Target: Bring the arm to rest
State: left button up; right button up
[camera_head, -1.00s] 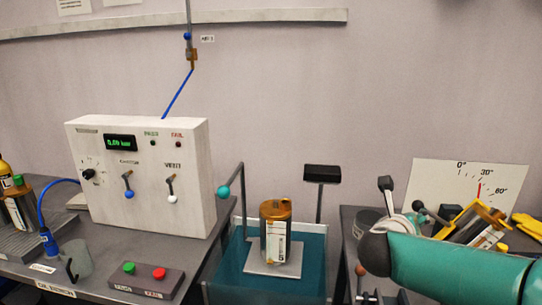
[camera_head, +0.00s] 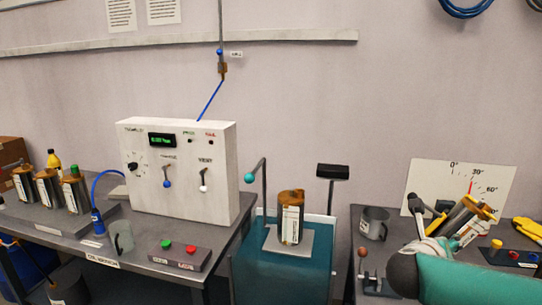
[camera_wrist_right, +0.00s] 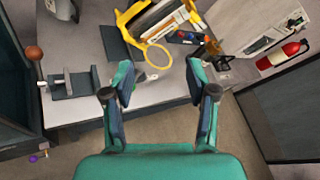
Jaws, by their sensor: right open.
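My right gripper (camera_wrist_right: 162,88) is open and empty in the right wrist view. Its two fingers stand apart over the floor and the front edge of the right bench. In the head view my right arm (camera_head: 470,282) enters from the lower right as a teal link with a dark rounded joint. My right fingers cannot be made out there. My left arm and gripper do not show.
A yellow cradle (camera_wrist_right: 126,18) holding a brown tube is on the right bench, in front of an angle board (camera_head: 428,178). A tube (camera_head: 291,218) stands on a plate over the teal tank (camera_head: 270,280). A white panel (camera_head: 200,150) stands on the left bench.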

notch_tip(320, 180, down, 18)
jog(key=a+n+g+y+p, duration=0.1)
jog(key=n+g+y+p, duration=0.15)
jog(key=n, duration=0.35)
jog(key=s+a+f+n+y+p, duration=0.1)
jog(key=s+a+f+n+y, duration=0.15)
jog(key=a+f+n, duration=0.35)
jog(key=s+a+f+n+y+p, duration=0.15)
jog(key=s+f+n, duration=0.25)
jog(key=f, duration=0.5)
jog(key=s+a+f+n+g+y, duration=0.3)
jog(key=s+a+n, duration=0.4)
jog(key=s+n, duration=0.3)
jog(key=s+a+f+n+g+y, duration=0.4)
jog(key=s+a+n, duration=0.4)
jog(key=s+n, duration=0.2)
jog(key=shift+s+a+f+n+y, duration=0.15)
jog(key=shift+s+f+n+y, duration=0.15)
jog(key=shift+s+f+y, duration=0.35)
jog(key=shift+r, duration=0.2)
jog(key=c, duration=0.3)
